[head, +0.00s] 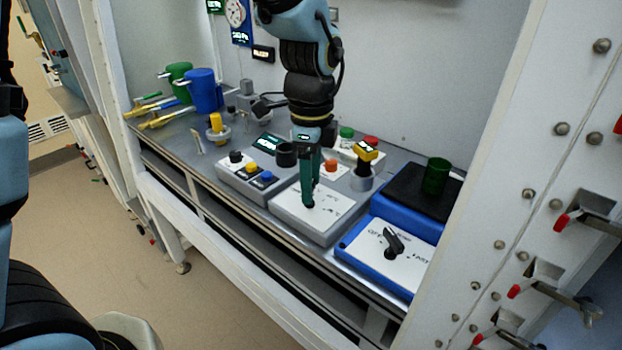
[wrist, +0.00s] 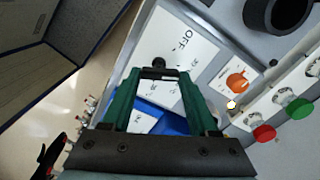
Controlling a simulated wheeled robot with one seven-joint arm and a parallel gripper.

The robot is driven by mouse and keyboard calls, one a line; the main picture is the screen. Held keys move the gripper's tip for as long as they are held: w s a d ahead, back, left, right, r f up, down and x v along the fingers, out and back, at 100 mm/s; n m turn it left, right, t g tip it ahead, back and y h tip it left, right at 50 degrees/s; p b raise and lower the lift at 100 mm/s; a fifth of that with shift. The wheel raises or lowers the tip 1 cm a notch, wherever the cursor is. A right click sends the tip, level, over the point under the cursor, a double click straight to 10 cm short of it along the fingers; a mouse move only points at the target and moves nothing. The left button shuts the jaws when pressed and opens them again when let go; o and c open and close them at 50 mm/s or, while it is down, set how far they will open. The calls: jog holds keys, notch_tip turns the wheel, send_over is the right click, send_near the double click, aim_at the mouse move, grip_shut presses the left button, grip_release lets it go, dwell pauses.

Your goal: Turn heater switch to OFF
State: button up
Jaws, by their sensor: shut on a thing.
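A grey box with a white top panel (head: 335,204) stands at the front of the bench, below my gripper (head: 309,180). My gripper points down with its green fingers shut on a dark switch knob on this panel. In the wrist view, the fingers (wrist: 158,78) close around the black knob (wrist: 158,64), and the panel (wrist: 185,48) shows the word OFF beside it. The fingers hide much of the knob, so its exact pointing direction is unclear. I cannot read a heater label.
To the right, a blue unit (head: 352,243) has a black dial (head: 394,242) and a green beaker (head: 436,176) on its black plate. A button box (head: 243,188) lies left. A yellow-topped knob (head: 365,151) and an orange button (head: 330,166) stand close behind the gripper. A white frame post bounds the right.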

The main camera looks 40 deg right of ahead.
jog(key=n, duration=0.5)
dwell(0.3)
jog(key=o, duration=1.4)
jog(key=shift+w+r, duration=0.1)
notch_tip(320, 180, up, 11)
jog(key=shift+f+b, duration=0.2)
jog(key=shift+b, duration=0.45)
